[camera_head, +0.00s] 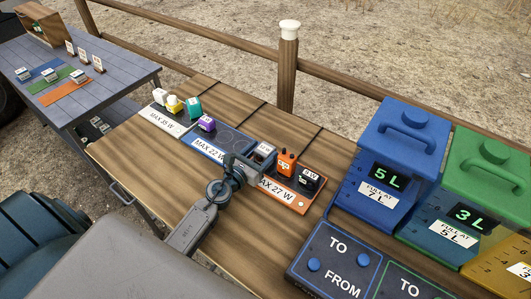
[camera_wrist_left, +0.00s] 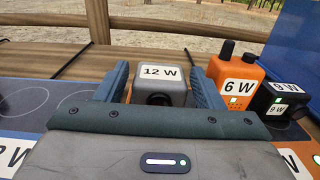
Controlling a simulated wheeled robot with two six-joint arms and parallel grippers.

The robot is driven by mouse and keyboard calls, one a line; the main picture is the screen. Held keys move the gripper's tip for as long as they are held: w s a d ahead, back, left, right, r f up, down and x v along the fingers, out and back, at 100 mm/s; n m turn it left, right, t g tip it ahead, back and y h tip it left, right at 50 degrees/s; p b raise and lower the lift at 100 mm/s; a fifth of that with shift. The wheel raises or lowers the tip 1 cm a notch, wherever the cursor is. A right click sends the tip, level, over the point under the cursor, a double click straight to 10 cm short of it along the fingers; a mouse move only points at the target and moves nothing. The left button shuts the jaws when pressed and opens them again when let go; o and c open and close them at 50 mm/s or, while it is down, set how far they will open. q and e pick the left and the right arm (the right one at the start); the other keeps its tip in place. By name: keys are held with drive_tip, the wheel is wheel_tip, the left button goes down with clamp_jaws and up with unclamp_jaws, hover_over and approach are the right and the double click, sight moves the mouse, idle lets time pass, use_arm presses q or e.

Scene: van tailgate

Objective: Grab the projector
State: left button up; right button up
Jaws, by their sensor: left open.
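The projector appears to be the small grey box with a dark round lens and a "12 W" label (camera_wrist_left: 160,73). In the head view its top (camera_head: 265,149) shows behind my left gripper (camera_head: 254,161), near where the blue and orange boards meet. In the wrist view the two blue-grey fingers of my left gripper (camera_wrist_left: 158,82) stand apart, one on each side of the projector. The gripper is open, and I cannot tell whether a finger touches the box. The projector's lower part is hidden by the gripper body. My right gripper is not in view.
Right of the projector stand an orange radio marked 6 W (camera_wrist_left: 234,78) and a black 9 W device (camera_wrist_left: 284,98). A purple device (camera_head: 206,123) is on the blue board (camera_head: 200,147). Large blue (camera_head: 385,165) and green (camera_head: 480,190) containers stand further right.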

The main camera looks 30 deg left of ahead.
sight(268, 145)
use_arm(q)
drive_tip(key=w, duration=0.4)
drive_tip(key=shift+d+f, duration=0.15)
drive_tip(key=shift+d, duration=0.15)
drive_tip(key=shift+s, duration=0.15)
drive_tip(key=shift+c, duration=1.3)
drive_tip(key=c, duration=0.6)
